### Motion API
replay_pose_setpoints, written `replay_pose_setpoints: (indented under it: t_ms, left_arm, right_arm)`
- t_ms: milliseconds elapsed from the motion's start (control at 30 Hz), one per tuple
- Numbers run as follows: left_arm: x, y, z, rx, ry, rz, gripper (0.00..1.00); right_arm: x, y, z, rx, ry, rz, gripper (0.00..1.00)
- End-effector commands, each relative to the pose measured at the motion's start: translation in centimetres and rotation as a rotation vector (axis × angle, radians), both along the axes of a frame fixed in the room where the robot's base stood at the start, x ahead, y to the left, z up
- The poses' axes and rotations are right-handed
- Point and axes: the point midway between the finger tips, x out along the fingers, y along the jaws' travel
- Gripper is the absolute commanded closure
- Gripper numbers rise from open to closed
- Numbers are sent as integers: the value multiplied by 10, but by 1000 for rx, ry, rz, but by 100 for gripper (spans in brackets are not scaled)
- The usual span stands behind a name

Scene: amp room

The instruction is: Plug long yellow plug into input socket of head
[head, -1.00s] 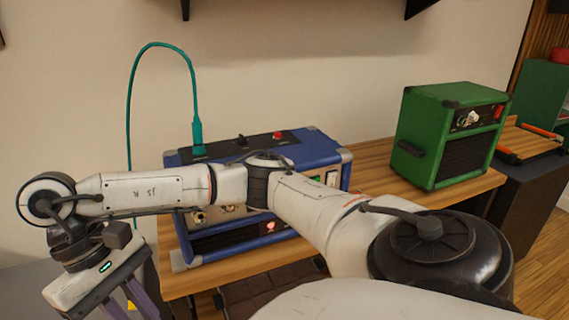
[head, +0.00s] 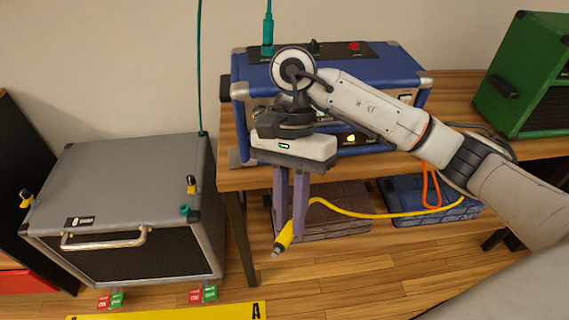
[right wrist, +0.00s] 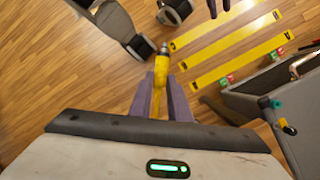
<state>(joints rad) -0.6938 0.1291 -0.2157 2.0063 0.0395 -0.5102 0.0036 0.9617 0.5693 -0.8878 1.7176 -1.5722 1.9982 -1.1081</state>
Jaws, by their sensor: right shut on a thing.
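The right gripper (head: 288,232) is shut on the long yellow plug (head: 283,238) and holds it in front of the wooden table, below the blue amp head (head: 395,65). The plug's metal tip points down and left, and its yellow cable (head: 365,215) runs right. In the right wrist view, the plug (right wrist: 161,66) sticks out beyond the two purple fingers. The amp head stands on the table; my right wrist covers part of its front, and I cannot make out the input socket. Two purple fingertips, apparently my left gripper (right wrist: 218,8), show at the wrist view's top edge.
A grey cabinet (head: 130,175) stands on the floor at left, with small yellow-black plugs on top. A teal plug (head: 268,35) is in the amp head's top. A green amp (head: 535,75) is at right. Yellow strips mark the floor.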

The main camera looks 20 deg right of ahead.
Motion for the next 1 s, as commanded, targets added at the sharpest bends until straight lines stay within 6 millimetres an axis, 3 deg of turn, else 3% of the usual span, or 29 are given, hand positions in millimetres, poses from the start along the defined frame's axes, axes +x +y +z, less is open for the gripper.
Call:
replay_pose_setpoints:
  t_ms: [300, 600, 800, 1000]
  left_arm:
    - [-3, 2, 4, 4, 10, 3, 69]
    - [0, 3, 12, 5, 1, 6, 69]
    - [5, 4, 19, 5, -11, 8, 69]
    - [4, 4, 18, 6, -7, 8, 69]
  right_arm:
    - [6, 31, 17, -37, 221, -915, 100]
    - [18, 30, 51, 128, 459, -1798, 100]
    - [25, 16, 72, 302, 562, -2210, 100]
    - [29, 6, 82, 397, 601, -2383, 100]
